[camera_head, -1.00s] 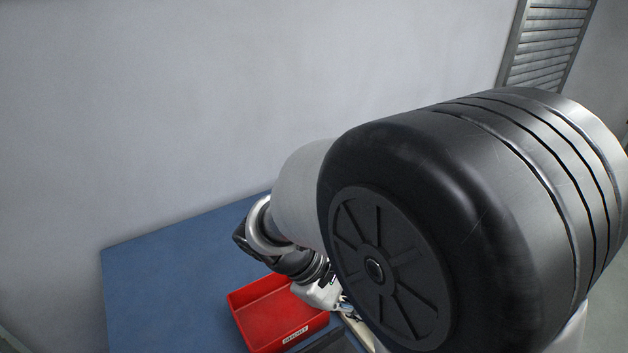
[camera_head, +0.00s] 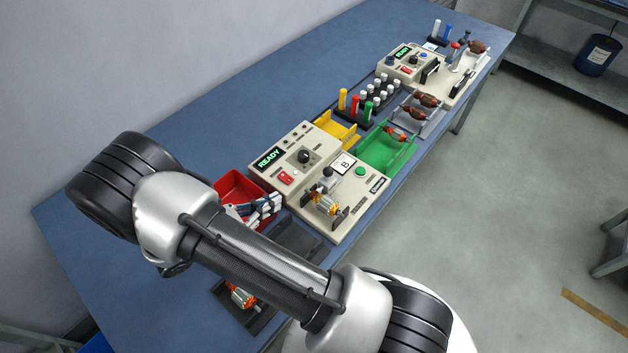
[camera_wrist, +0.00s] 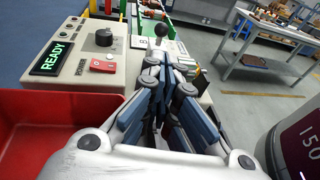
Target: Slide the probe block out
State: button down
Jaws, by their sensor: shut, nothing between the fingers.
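The tester (camera_head: 300,150) is a beige unit with a green READY display, and it stands on the blue bench in the middle of the head view. A grey block with a dark ball knob (camera_head: 326,174), which looks like the probe block, sits on its front deck beside an armature (camera_head: 327,203) with copper windings. In the wrist view, the dark knob (camera_wrist: 161,30) shows just beyond my fingers. My gripper (camera_head: 274,202) is shut and empty, between the red bin and the tester deck, apart from the knob. In the wrist view my gripper (camera_wrist: 163,68) hides most of the deck.
The red bin (camera_head: 229,184) is left of the tester. An armature (camera_head: 240,297) lies on a dark stand in front. Yellow (camera_head: 337,131) and green (camera_head: 378,153) bins and a second machine (camera_head: 408,64) stand to the right. The back of the bench is clear.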

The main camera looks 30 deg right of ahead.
jog(key=b, duration=0.3)
send_near(324, 173)
jog(key=d+f, duration=0.2)
jog(key=d, duration=0.1)
jog(key=d+f, duration=0.1)
jog(key=d, duration=0.1)
jog(key=shift+w, duration=0.3)
jog(key=shift+w+d, duration=0.1)
jog(key=shift+d, duration=0.55)
jog(key=d, duration=0.2)
jog(key=w+d, duration=0.1)
jog(key=shift+w+d, duration=0.2)
jog(key=shift+d, duration=0.2)
jog(key=p+v, duration=0.2)
jog(key=v, duration=1.2)
